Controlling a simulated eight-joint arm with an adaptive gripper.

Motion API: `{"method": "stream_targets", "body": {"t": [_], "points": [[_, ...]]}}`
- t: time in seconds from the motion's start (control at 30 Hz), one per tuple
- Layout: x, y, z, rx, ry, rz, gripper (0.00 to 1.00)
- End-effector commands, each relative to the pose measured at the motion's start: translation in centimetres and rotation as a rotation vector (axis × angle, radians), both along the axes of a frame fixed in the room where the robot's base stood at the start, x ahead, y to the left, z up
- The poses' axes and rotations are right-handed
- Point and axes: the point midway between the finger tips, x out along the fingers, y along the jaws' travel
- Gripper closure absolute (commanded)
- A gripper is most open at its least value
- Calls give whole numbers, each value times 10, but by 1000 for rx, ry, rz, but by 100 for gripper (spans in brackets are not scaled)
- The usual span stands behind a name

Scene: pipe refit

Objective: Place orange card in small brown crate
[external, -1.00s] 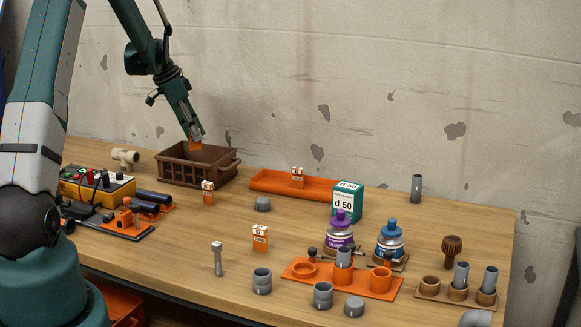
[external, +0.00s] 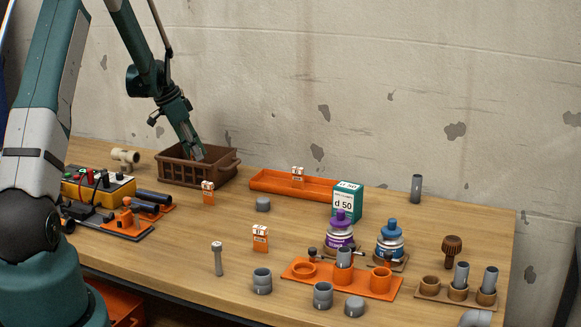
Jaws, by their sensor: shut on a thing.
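The small brown crate (external: 190,173) stands on the table at the back left, near the wall. My gripper (external: 198,156) reaches down into the crate's opening, with its fingertips at about rim height or lower. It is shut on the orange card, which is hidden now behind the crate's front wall. I cannot tell whether the card touches the crate's floor.
An orange tray (external: 262,185) lies right of the crate with a small orange-and-white box (external: 298,177) at it. Another such box (external: 208,192) stands in front of the crate. A beige pipe fitting (external: 125,157) and a yellow box (external: 85,190) stand to the left.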

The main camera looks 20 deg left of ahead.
Motion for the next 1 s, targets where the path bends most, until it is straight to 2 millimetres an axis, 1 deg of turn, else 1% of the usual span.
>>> {"method": "stream_targets", "body": {"t": [0.03, 0.1, 0.2, 0.67, 0.7, 0.8, 1.0], "points": [[0, 0, -7, 0, 0, 0, 97], [1, 0, -14, 0, 0, 0, 97], [0, 0, -20, 0, 0, 0, 97], [0, 0, -24, 0, 0, 0, 97], [0, 0, -24, 0, 0, 0, 88], [0, 0, -23, 0, 0, 0, 76], [0, 0, -23, 0, 0, 0, 76]]}}
